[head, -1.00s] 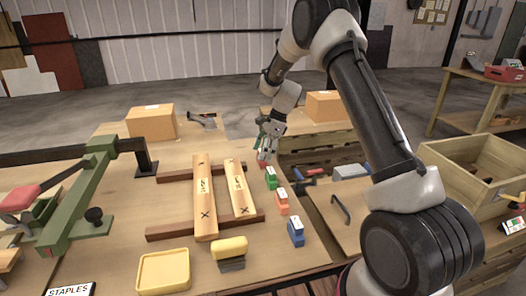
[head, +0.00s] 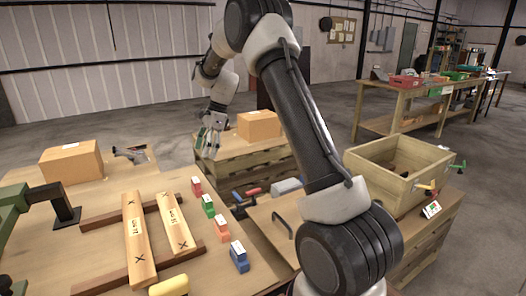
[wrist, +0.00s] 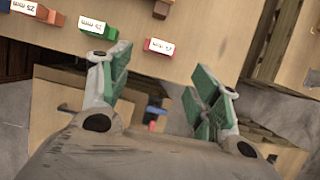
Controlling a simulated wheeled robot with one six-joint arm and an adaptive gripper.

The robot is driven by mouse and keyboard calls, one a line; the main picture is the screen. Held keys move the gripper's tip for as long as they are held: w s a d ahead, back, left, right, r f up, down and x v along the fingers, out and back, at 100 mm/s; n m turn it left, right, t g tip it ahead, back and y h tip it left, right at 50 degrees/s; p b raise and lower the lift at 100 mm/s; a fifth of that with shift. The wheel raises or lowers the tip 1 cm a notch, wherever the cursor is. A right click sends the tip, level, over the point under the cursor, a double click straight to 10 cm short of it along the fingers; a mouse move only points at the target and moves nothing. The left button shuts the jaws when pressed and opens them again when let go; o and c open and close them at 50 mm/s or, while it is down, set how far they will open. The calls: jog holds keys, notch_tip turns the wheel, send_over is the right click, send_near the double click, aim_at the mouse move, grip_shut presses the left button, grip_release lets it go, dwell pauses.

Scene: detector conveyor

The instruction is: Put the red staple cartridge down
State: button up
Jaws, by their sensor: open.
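The red staple cartridge (head: 196,186) stands on the table at the far end of a row of cartridges. In the wrist view the red cartridge (wrist: 158,46) lies beyond the fingertips, with its white label showing, apart from both fingers. My gripper (head: 208,154) is above the table's right edge, higher than the cartridge, with nothing held. In the wrist view my gripper (wrist: 160,82) has its green-padded fingers spread wide with an empty gap.
Green (head: 208,205), orange (head: 221,229) and blue (head: 239,256) cartridges continue the row. Two marked wooden pieces (head: 139,238) lie on rails to the left. A cardboard box (head: 259,125) stands behind my gripper. A wooden crate (head: 398,172) stands at right.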

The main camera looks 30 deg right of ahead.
jog(key=s+d+r+n+t+h, duration=0.3)
jog(key=s+r+n, duration=0.5)
jog(key=s+r, duration=0.85)
jog(key=s+d+f+n, duration=0.1)
jog(key=s+d+n, duration=0.1)
jog(key=s, duration=0.6)
jog(key=s+d+n+t+h, duration=0.1)
jog(key=s+n, duration=0.3)
jog(key=s, duration=0.5)
jog(key=s+d+f+n, duration=0.1)
jog(key=s+d+n, duration=0.2)
jog(key=s, duration=0.5)
jog(key=shift+s+d+f+n, duration=0.15)
jog(key=shift+d+f+n, duration=0.05)
jog(key=shift+f+n, duration=0.2)
